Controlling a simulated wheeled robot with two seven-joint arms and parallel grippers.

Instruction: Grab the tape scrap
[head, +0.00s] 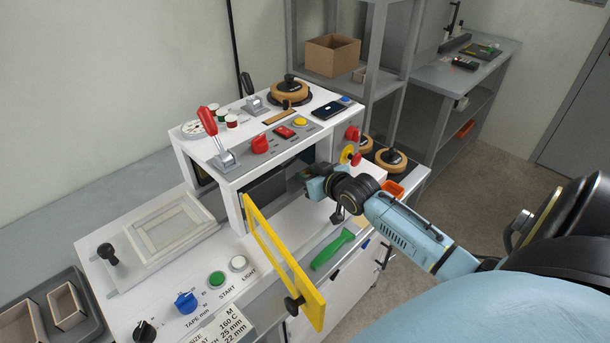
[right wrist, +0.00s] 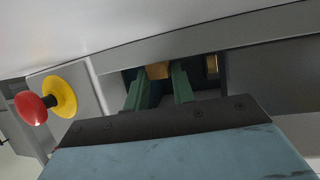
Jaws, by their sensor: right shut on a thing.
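My right gripper (head: 308,184) reaches into the dark opening under the white machine's (head: 235,185) upper housing, and its fingertips are hidden in the head view. In the right wrist view its two green fingers (right wrist: 158,80) are a little apart, with a small tan piece (right wrist: 158,70) between their tips. This piece looks like the tape scrap, and the gripper is shut on it. Most of the piece is hidden by the fingers and the shadow. My left gripper is not in view.
A yellow guard (head: 285,265) with a black knob stands at the opening's front. A red button on a yellow collar (head: 348,155) sticks out near my right gripper and shows in the right wrist view (right wrist: 45,103).

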